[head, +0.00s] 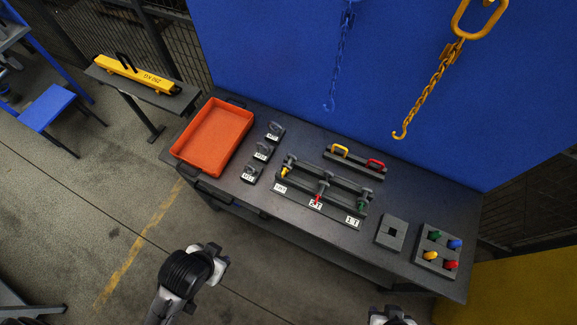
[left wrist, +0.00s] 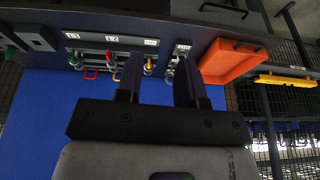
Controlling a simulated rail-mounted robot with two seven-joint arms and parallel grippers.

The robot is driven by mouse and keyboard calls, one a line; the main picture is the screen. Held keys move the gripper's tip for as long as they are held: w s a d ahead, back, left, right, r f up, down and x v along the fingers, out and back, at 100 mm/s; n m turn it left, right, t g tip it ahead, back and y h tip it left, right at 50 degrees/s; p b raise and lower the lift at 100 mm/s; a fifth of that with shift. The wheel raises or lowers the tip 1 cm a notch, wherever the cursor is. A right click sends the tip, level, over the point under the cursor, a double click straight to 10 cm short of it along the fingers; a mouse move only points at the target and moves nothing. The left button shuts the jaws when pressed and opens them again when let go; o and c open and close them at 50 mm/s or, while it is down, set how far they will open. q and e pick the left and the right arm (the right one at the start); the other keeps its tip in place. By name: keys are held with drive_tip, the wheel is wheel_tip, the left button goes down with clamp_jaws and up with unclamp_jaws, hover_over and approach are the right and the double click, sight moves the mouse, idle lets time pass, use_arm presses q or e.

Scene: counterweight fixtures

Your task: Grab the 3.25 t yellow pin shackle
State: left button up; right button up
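The shackle with the yellow pin (head: 285,171) hangs at the left end of the dark rack on the table, behind the leftmost label. It also shows in the left wrist view (left wrist: 149,64), upright or tilted I cannot tell. The shackles with a red pin (head: 319,198) and a green pin (head: 361,205) are to its right. My left gripper (left wrist: 160,72) is open and empty; in its wrist view the yellow pin shows between the fingers, beyond them. My right gripper (head: 392,316) is cut off at the bottom edge, away from the rack; its fingers are hidden.
An orange tray (head: 187,160) stands left on the table, beside several small labelled dark items. A rail with yellow and red bows (head: 360,160) lies behind the rack. Coloured-knob block (head: 422,262) sits right. A yellow chain hook (head: 402,133) hangs above the back.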

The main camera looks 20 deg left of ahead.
use_arm(q)
drive_tip(key=shift+o, duration=0.3)
drive_tip(key=o, duration=0.7)
